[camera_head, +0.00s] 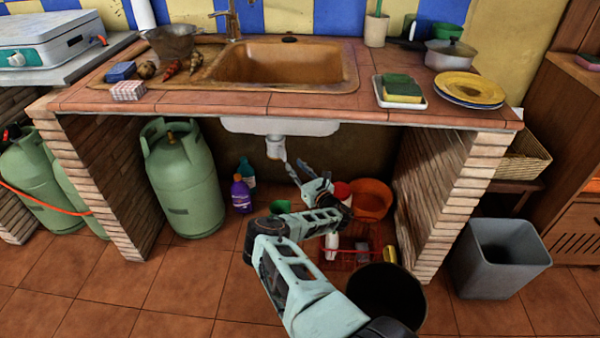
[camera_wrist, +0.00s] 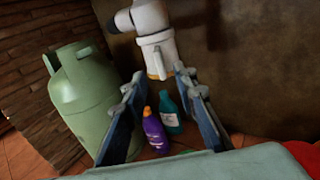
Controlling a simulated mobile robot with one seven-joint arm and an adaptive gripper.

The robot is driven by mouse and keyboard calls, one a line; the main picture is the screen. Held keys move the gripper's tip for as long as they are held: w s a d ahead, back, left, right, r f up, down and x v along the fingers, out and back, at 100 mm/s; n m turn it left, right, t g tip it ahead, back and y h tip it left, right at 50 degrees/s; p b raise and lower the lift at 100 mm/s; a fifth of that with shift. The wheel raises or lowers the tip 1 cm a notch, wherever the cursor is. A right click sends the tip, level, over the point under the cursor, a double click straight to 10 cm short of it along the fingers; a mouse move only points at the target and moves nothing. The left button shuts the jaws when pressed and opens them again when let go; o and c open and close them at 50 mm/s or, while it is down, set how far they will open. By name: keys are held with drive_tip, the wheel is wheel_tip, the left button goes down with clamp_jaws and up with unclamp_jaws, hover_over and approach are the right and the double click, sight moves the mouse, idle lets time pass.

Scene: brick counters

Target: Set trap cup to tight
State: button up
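The trap cup (camera_head: 275,147) hangs under the sink as the lower part of a white drain fitting. In the wrist view the white trap cup (camera_wrist: 157,58) shows ahead, near the top middle, with a yellowish band at its lower end. My gripper (camera_head: 293,168) is under the counter, just right of and below the cup. In the wrist view my gripper (camera_wrist: 155,83) has its two fingers spread apart. The cup's lower end shows in the gap near the fingertips, and nothing is held. I cannot tell whether the fingers touch the cup.
A green gas cylinder (camera_head: 183,180) stands left under the counter. A purple bottle (camera_head: 240,193) and a teal bottle (camera_head: 247,173) stand on the floor behind. An orange basin (camera_head: 371,198), a red basket (camera_head: 345,250) and a dark bucket (camera_head: 386,295) lie around my arm.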

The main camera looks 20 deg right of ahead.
drive_tip(key=s, duration=0.3)
drive_tip(key=shift+d, duration=0.2)
drive_tip(key=shift+r, duration=0.1)
